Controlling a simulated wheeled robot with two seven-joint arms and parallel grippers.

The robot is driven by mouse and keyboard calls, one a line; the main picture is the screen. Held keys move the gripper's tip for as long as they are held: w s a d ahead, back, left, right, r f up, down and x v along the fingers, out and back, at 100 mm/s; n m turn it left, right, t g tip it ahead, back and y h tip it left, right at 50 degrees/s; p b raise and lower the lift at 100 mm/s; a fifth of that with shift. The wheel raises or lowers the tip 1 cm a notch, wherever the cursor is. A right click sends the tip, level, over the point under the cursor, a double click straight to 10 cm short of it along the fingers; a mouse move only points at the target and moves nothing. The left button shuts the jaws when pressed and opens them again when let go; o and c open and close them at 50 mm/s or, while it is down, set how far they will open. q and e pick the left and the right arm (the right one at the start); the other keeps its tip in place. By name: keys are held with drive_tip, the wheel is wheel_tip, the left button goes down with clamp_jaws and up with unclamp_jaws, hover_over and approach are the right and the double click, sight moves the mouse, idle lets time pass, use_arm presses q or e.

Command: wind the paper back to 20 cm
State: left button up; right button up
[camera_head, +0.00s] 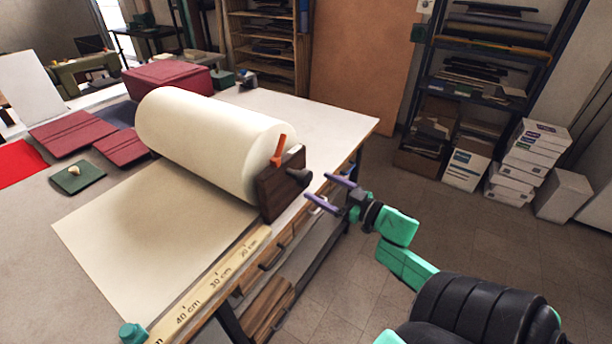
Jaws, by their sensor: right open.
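A thick cream paper roll (205,135) lies on the table in a stand. A loose sheet (150,235) runs from it toward the lower left, its free edge past the 40 cm label. A wooden ruler (210,287) along the table's near edge shows 20, 30 and 40 cm. The roll's right end has a dark wooden bracket (278,190) with an orange lever (279,150) tilted upward and a dark knob (299,178). My right gripper (331,193) is open and empty, just right of the knob and apart from it. My left gripper is not in view.
A small teal piece (133,333) sits at the ruler's near end. Dark red folders (72,134), a red box (168,77) and a green pad (77,177) lie left of and behind the roll. Drawers (275,250) are under the table edge.

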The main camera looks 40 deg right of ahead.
sight(308, 180)
drive_tip(key=x, duration=0.5)
drive_tip(key=shift+w+d+f, duration=0.1)
drive_tip(key=shift+w, duration=0.5)
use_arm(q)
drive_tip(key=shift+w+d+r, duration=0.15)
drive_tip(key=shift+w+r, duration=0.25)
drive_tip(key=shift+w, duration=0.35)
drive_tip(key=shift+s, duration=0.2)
use_arm(e)
clamp_jaws()
